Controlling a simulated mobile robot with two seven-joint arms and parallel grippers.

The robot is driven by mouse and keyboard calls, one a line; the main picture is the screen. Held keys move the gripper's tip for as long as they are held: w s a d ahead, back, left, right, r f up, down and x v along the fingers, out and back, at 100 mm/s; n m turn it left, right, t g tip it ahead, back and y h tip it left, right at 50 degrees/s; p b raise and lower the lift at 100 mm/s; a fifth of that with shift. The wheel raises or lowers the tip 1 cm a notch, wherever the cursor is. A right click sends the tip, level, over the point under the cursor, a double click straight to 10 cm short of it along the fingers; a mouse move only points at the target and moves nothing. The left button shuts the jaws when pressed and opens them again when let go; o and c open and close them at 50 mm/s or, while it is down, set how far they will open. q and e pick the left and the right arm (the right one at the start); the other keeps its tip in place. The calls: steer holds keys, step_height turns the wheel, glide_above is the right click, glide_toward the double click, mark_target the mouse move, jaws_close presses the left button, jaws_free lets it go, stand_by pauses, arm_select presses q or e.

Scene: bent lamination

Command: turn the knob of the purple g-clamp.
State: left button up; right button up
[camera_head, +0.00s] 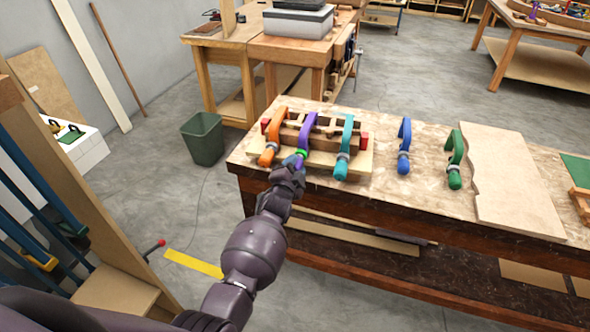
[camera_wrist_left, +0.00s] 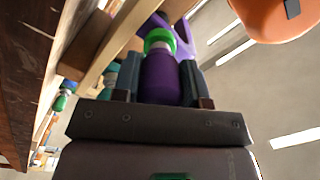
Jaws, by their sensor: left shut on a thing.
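The purple g-clamp (camera_head: 307,132) sits on the wooden lamination form (camera_head: 322,158) at the left end of the workbench, between an orange clamp (camera_head: 271,140) and a teal clamp (camera_head: 344,150). My left gripper (camera_head: 294,162) is at its near end, hiding most of the knob in the head view. In the left wrist view the purple knob (camera_wrist_left: 160,78) stands between the two fingers of my left gripper (camera_wrist_left: 158,85), with a green ring (camera_wrist_left: 159,40) just beyond it. The gripper is shut on the knob. My right gripper is not in view.
A blue clamp (camera_head: 404,148) and a green clamp (camera_head: 454,160) lie on the workbench (camera_head: 400,198) to the right, beside a wavy-edged board (camera_head: 510,178). A green bin (camera_head: 203,138) stands on the floor left of the bench. The orange clamp (camera_wrist_left: 278,15) is close in the wrist view.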

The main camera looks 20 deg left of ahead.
arm_select(q)
steer(key=m, duration=0.1)
steer(key=m+b, duration=0.1)
steer(key=shift+w+r+m, duration=0.1)
steer(key=shift+r+m, duration=0.1)
steer(key=shift+m, duration=0.2)
steer(key=shift+a+m+b, duration=0.1)
steer(key=shift+m+b, duration=0.3)
steer(key=shift+m, duration=0.4)
steer(key=shift+m+b, duration=0.35)
steer(key=shift+m, duration=0.75)
steer(key=shift+r+m, duration=0.1)
steer(key=shift+m, duration=0.4)
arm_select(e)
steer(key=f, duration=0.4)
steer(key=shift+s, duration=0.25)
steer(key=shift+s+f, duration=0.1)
